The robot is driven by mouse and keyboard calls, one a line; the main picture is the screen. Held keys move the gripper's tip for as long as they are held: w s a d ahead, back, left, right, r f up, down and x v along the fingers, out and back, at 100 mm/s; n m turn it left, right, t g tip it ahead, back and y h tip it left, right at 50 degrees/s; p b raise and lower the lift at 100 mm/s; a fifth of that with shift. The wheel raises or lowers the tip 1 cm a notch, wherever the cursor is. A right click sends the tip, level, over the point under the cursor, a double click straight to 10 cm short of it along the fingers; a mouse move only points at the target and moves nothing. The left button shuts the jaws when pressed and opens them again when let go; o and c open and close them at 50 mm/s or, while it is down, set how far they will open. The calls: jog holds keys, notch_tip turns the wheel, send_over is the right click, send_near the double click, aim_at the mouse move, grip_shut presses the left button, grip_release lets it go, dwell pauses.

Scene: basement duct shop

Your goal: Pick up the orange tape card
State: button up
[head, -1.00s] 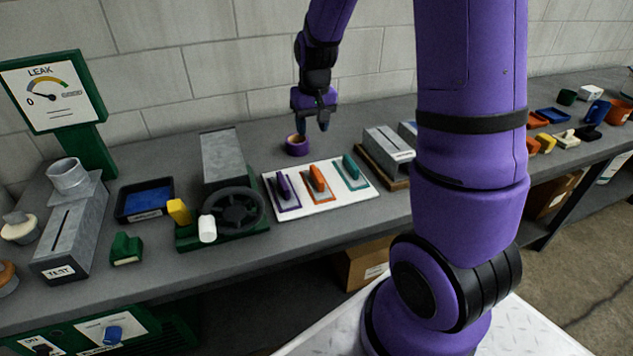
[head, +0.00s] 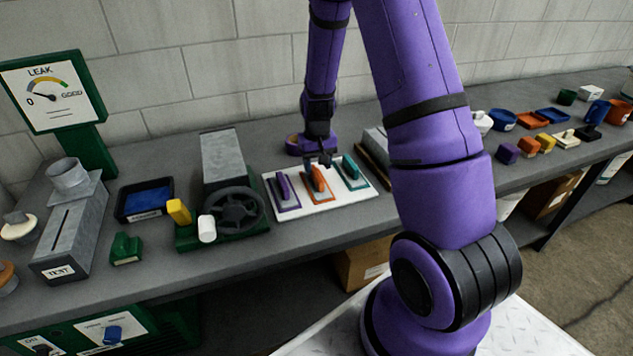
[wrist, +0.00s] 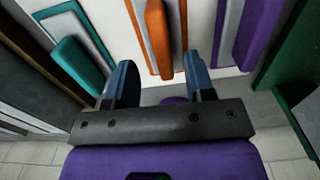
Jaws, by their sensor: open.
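The orange tape card (head: 317,184) lies on a white board (head: 333,203), between a purple card (head: 284,190) on its left and a teal card (head: 352,171) on its right. Each card has a raised block of its own colour. My gripper (head: 318,163) is over the far end of the orange card. In the wrist view, my open gripper (wrist: 160,85) has its two fingers on either side of the orange card's (wrist: 158,38) line, with nothing between the tips that I can make out. The teal card (wrist: 77,60) and purple card (wrist: 257,30) flank it there.
Left of the board stands a green machine with a handwheel (head: 236,211), near a blue tray (head: 147,199). A grey metal box (head: 376,142) stands to the right, partly hidden by my arm. Bins and coloured blocks sit farther right.

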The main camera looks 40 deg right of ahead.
aim_at(316, 173)
notch_tip(316, 173, down, 5)
jog(key=shift+w+a+r, duration=0.1)
dwell(0.3)
grip_shut()
